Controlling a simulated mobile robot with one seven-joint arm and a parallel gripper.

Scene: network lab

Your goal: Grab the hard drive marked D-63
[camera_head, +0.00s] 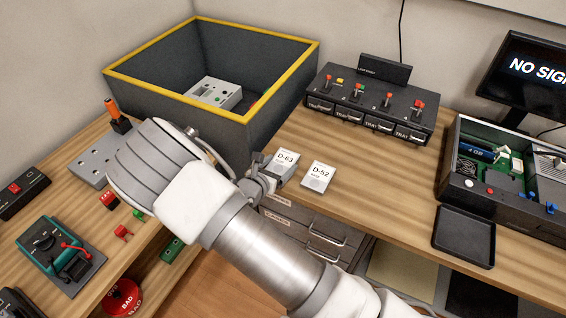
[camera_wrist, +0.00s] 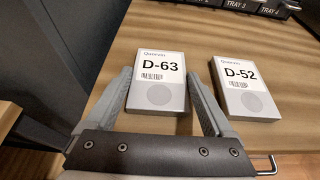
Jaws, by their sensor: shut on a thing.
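The hard drive marked D-63 (camera_head: 284,165) is a grey box with a white label. It is on the wooden bench beside the dark bin, and its label reads clearly in the wrist view (camera_wrist: 160,76). My gripper (camera_head: 268,172) is shut on it, with one finger on each side of the drive in the wrist view (camera_wrist: 163,100). A similar drive marked D-52 (camera_head: 318,176) lies flat to its right, apart from it, and also shows in the wrist view (camera_wrist: 244,86). Whether D-63 touches the bench is hard to tell.
A dark bin with a yellow rim (camera_head: 240,119) stands behind my gripper, holding a grey device (camera_head: 214,95). A tray unit with red knobs (camera_head: 372,105) is at the back. A black tray (camera_head: 464,236) and an open computer case (camera_head: 500,165) are right.

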